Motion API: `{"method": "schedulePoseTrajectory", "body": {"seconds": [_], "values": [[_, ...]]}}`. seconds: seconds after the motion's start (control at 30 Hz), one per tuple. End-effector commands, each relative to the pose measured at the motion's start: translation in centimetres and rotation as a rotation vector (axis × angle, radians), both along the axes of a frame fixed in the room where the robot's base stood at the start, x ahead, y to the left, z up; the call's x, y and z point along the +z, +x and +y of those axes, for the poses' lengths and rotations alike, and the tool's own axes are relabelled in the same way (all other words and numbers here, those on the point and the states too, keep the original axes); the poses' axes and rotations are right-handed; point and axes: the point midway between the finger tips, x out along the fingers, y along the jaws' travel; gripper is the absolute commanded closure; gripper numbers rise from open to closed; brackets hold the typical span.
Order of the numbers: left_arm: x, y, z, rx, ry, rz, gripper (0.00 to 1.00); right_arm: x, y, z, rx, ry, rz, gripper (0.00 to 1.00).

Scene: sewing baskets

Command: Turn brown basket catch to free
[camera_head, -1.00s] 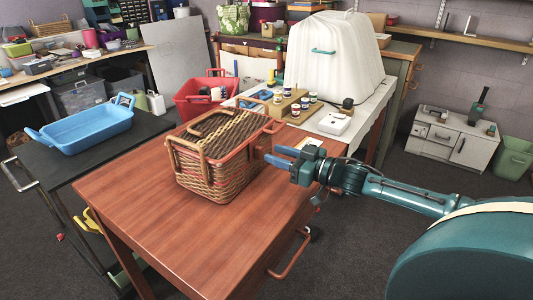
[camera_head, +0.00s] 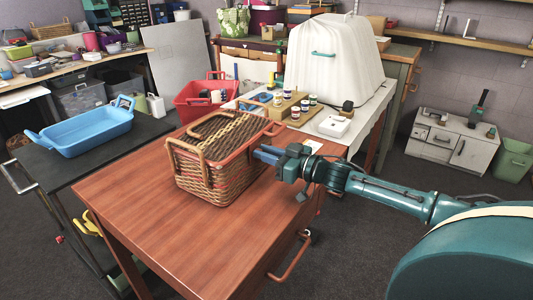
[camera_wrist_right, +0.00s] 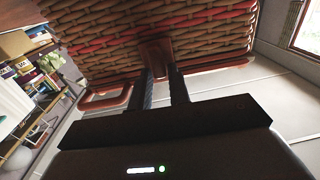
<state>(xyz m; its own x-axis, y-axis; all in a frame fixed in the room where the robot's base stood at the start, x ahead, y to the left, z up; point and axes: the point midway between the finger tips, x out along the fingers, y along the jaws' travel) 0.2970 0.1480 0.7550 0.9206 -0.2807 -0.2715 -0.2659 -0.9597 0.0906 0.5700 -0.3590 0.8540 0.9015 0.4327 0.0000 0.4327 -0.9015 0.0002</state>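The brown wicker basket (camera_head: 215,180) stands on the red-brown wooden table, its lid (camera_head: 225,132) down and reddish trim round its rim. Its woven side fills the top of the right wrist view (camera_wrist_right: 210,35). A small brown catch (camera_wrist_right: 155,54) sticks out from that side. My right gripper (camera_head: 266,153) is at the basket's right side, in line with the catch. In the right wrist view its two fingers (camera_wrist_right: 162,78) stand apart, with the catch at their tips. Whether they touch it I cannot tell. My left gripper is not in view.
The wooden table (camera_head: 150,215) is clear in front of the basket. A red basket (camera_head: 200,97) and several small jars stand behind it, near a white cover (camera_head: 330,65). A blue tray (camera_head: 85,128) lies on the dark table at left.

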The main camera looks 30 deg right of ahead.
Motion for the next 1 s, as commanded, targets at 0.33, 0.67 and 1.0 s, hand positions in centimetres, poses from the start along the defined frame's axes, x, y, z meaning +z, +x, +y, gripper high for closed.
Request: {"method": "schedulePoseTrajectory", "body": {"seconds": [0.33, 0.67, 1.0], "values": [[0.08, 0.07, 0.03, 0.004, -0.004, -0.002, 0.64, 0.00, -0.01, 0.00, 0.000, 0.000, 0.000, 1.00], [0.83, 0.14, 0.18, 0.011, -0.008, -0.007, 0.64, 0.10, -0.05, 0.11, 0.001, -0.051, -0.025, 1.00], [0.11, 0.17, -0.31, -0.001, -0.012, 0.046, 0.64, 0.10, -0.22, 0.46, 0.001, -0.276, -0.132, 1.00]]}}
